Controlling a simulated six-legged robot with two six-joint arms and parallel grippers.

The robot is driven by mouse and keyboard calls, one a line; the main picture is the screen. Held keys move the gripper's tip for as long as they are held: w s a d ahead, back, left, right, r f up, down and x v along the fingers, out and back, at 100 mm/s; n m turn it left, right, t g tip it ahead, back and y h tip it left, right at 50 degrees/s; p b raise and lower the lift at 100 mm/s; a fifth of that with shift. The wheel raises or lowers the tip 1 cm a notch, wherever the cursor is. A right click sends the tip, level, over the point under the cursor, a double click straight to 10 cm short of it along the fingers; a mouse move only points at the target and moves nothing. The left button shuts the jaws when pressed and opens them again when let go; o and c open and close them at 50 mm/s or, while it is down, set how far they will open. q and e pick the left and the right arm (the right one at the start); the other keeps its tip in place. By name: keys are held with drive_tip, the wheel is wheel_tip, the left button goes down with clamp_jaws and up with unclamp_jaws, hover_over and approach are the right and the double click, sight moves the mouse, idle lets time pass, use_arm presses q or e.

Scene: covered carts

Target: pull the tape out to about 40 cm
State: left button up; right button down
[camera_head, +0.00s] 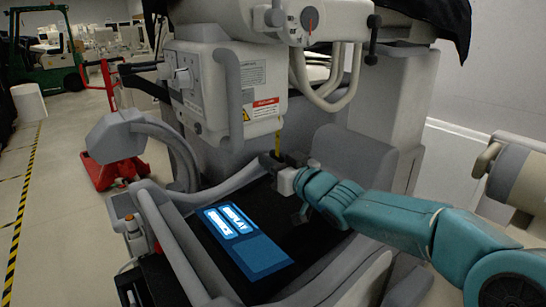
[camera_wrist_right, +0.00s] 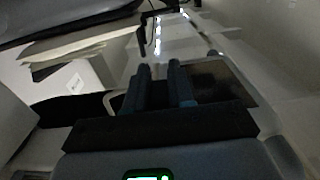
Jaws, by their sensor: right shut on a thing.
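A thin yellow strip of tape (camera_head: 278,142) shows upright in the head view, below the front edge of the pale machine head. Its lower end meets the tip of my right gripper (camera_head: 282,172), at the end of the teal arm coming in from the right. The right gripper is shut on the tape; its grip hides the tape's end. In the right wrist view, the two dark fingers (camera_wrist_right: 162,85) stand close together, and the tape cannot be made out there. The tape's case is not clear. My left gripper is not in view.
Grey curved rails (camera_head: 170,237) frame the cart top. The pale machine head (camera_head: 235,92) hangs above it. A red pallet jack (camera_head: 112,172) and green forklift (camera_head: 45,62) stand at the back left.

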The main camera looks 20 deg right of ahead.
use_arm(q)
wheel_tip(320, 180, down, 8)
drive_tip(key=b, duration=0.6)
use_arm(e)
wheel_tip(320, 180, down, 10)
drive_tip(key=c, duration=1.3)
unclamp_jaws()
drive_tip(key=shift+c, duration=0.2)
drive_tip(key=o, duration=0.3)
drive_tip(key=shift+w+a, duration=0.1)
drive_tip(key=shift+w, duration=0.05)
drive_tip(key=shift+r, duration=0.15)
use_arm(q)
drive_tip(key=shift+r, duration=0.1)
